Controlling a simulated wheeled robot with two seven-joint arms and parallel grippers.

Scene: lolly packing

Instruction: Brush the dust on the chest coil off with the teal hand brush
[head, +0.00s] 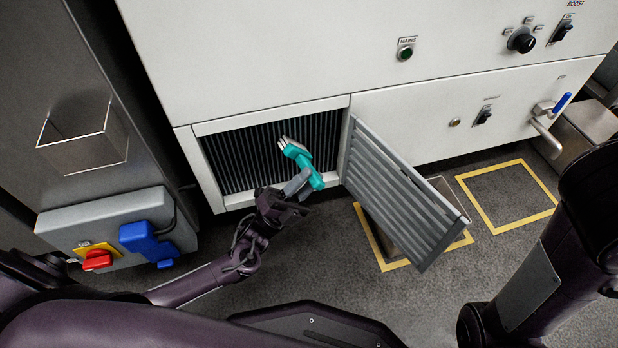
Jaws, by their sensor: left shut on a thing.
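The chest coil (232,158) is a bank of dark upright fins in an open bay low in the white cabinet front. My left gripper (298,186) is shut on the teal hand brush (314,178). The brush's pale bristles point up and left, in front of the right half of the fins. I cannot tell whether the bristles touch the coil. Dust on the fins is too fine to make out. My right gripper is not in view; only part of that arm shows at the right.
A grey slatted grille door (395,185) stands open to the right of the bay. Left are a wall box with a red switch (97,259) and blue plug (147,242), and an empty metal holder (85,150). A drain tap (545,118) juts out at right. Yellow outlines mark the floor.

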